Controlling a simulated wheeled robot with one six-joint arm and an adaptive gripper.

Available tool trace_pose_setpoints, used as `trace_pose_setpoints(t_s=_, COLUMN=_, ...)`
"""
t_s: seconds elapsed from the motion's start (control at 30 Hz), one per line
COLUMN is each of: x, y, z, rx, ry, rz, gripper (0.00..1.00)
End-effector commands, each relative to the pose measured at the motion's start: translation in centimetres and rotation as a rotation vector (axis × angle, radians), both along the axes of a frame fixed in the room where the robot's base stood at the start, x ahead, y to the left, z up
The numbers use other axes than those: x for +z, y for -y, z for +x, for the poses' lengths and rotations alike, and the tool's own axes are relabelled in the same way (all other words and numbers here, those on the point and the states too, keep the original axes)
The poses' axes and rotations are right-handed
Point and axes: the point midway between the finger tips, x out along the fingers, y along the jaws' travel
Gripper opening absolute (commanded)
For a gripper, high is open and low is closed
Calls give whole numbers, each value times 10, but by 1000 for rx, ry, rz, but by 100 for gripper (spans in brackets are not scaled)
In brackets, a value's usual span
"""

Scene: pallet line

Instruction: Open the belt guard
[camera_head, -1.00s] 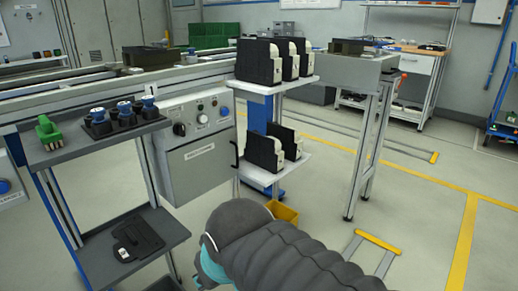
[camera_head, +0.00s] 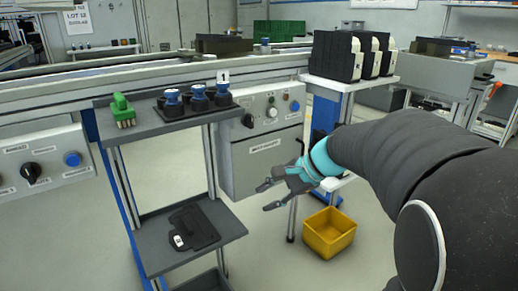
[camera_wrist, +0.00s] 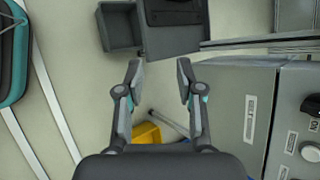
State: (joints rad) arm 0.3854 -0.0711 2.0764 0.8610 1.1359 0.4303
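A grey cabinet (camera_head: 262,155) stands under the conveyor. Its sloped panel has a black knob, a white dial and coloured buttons, and a labelled flat front is below. I cannot read the label, so I cannot tell for sure that this front is the belt guard; it looks closed. The cabinet (camera_wrist: 232,95) is at the right in the wrist view, its label upright along the front. My gripper (camera_head: 267,197) is in front of the cabinet's lower part, apart from it in the wrist view. My gripper (camera_wrist: 160,67) is open, with nothing between its fingers.
A grey shelf stand (camera_head: 180,122) left of the cabinet holds a green brush-like object (camera_head: 122,110) and blue-topped parts (camera_head: 197,95). A dark tray (camera_head: 195,228) lies on its lower shelf. A yellow bin (camera_head: 329,233) sits on the floor. A rack with black-and-white units (camera_head: 338,57) is at right.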

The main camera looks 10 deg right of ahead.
Motion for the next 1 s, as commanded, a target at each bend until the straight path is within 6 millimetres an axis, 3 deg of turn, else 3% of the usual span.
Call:
trace_pose_setpoints(t_s=0.1, x=-10, y=31, z=45, rx=-157, ry=-53, rz=197, gripper=37)
trace_pose_setpoints(t_s=0.27, x=-20, y=84, z=99, rx=-357, ry=-102, rz=471, gripper=37)
trace_pose_setpoints(t_s=0.4, x=-33, y=146, z=140, rx=-519, ry=-123, rz=714, gripper=37)
trace_pose_setpoints(t_s=0.6, x=-54, y=233, z=172, rx=-689, ry=-122, rz=1007, gripper=37)
trace_pose_setpoints(t_s=0.7, x=-62, y=263, z=179, rx=-737, ry=-113, rz=1101, gripper=37)
trace_pose_setpoints(t_s=0.83, x=-66, y=284, z=182, rx=-768, ry=-105, rz=1168, gripper=37)
trace_pose_setpoints(t_s=1.0, x=-67, y=283, z=192, rx=-773, ry=-102, rz=1186, gripper=37)
